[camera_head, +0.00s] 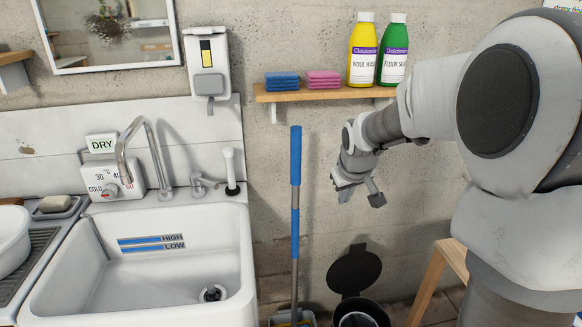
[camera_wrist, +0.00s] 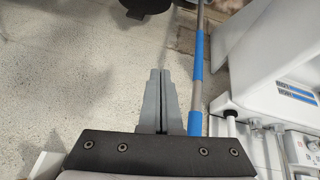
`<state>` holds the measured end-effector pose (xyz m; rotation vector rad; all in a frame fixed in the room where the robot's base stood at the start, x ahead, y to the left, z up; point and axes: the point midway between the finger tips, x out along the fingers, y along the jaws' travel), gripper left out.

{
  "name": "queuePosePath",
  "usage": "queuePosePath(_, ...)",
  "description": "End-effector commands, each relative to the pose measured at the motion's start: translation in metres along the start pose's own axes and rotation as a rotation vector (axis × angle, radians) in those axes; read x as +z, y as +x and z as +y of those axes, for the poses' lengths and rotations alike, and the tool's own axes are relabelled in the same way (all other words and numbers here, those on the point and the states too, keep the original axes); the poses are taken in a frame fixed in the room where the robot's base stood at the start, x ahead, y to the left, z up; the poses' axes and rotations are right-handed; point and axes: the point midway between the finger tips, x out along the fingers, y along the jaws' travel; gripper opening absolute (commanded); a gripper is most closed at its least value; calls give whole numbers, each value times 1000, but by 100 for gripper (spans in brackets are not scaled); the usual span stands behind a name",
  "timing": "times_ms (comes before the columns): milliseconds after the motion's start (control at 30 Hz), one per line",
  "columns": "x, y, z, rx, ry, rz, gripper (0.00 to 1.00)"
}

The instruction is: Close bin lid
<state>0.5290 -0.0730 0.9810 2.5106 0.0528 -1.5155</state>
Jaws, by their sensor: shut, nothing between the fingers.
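The bin (camera_head: 378,309) is a dark round container on the floor, cut off by the bottom edge of the head view. Its black round lid (camera_head: 354,270) stands raised open behind the rim, close to the wall. My gripper (camera_head: 354,180) is in the air well above the lid, apart from it. In the wrist view my gripper (camera_wrist: 160,73) is shut and empty, its two grey fingers side by side. A dark rounded shape at the top edge there may be the lid or the bin; I cannot tell which.
A blue and grey mop handle (camera_head: 295,200) stands upright left of the bin. A white sink (camera_head: 150,260) is further left. A shelf (camera_head: 325,94) with bottles and cloths is above. A wooden leg (camera_head: 428,283) stands right of the bin.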

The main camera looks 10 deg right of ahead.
Motion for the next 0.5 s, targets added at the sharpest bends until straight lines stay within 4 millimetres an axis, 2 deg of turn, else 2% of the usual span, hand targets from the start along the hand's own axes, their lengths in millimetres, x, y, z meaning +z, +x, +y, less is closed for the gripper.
queuePosePath(33, 0, 35, 9, -10, 11, 0, 0)
queuePosePath(300, -4, 170, 58, -56, 78, 55, 0)
queuePosePath(400, 1, 211, 75, -68, 112, 79, 0)
queuePosePath(500, 5, 241, 89, -77, 140, 101, 0)
